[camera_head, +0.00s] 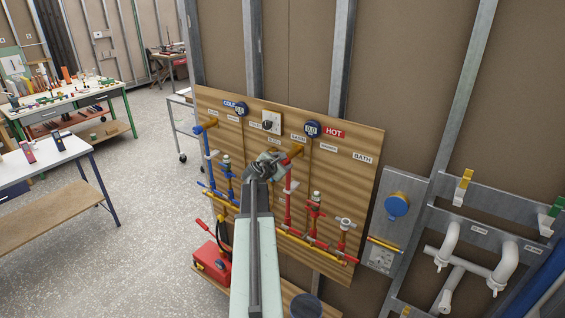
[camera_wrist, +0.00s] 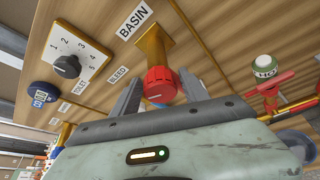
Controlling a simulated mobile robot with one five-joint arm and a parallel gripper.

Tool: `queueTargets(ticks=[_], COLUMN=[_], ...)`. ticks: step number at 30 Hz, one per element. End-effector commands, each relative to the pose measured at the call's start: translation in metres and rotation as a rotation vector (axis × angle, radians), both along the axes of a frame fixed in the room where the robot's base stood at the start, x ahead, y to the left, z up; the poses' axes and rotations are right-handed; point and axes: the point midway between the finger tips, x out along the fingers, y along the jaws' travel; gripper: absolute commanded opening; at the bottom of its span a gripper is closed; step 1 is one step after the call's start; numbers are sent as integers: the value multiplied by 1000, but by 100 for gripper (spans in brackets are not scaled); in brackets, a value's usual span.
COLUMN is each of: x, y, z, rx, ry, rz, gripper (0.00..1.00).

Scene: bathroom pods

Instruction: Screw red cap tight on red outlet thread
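The red cap (camera_wrist: 161,84) is in the middle of the wrist view, at the end of a brass outlet (camera_wrist: 153,45) below the BASIN label. It hides the outlet's thread, so I cannot tell how far it is on. My gripper (camera_wrist: 160,92) has one grey finger on each side of the cap, and both appear to touch it. In the head view my gripper (camera_head: 275,163) is close to the wooden panel (camera_head: 340,165), beside the brass outlet (camera_head: 294,151). The cap is not clear there.
Red pipework with a valve (camera_wrist: 265,68) is close on the right in the wrist view. A dial plate (camera_wrist: 70,57) is at left.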

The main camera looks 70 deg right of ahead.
Motion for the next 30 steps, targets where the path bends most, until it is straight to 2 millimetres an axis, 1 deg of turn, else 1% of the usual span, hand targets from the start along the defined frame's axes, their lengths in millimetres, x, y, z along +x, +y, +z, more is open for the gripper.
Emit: queueTargets(ticks=[10, 13, 17, 21, 24, 27, 30], x=[0, 0, 1, 2, 3, 3, 4], y=[0, 6, 24, 51, 68, 74, 74], z=[0, 3, 10, 21, 26, 27, 26], rx=[-1, -1, 0, 0, 0, 0, 0], ry=[0, 0, 1, -1, 1, 0, -1], rz=[1, 1, 1, 2, 1, 0, 0], gripper=[64, 64, 64, 64, 64, 64, 64])
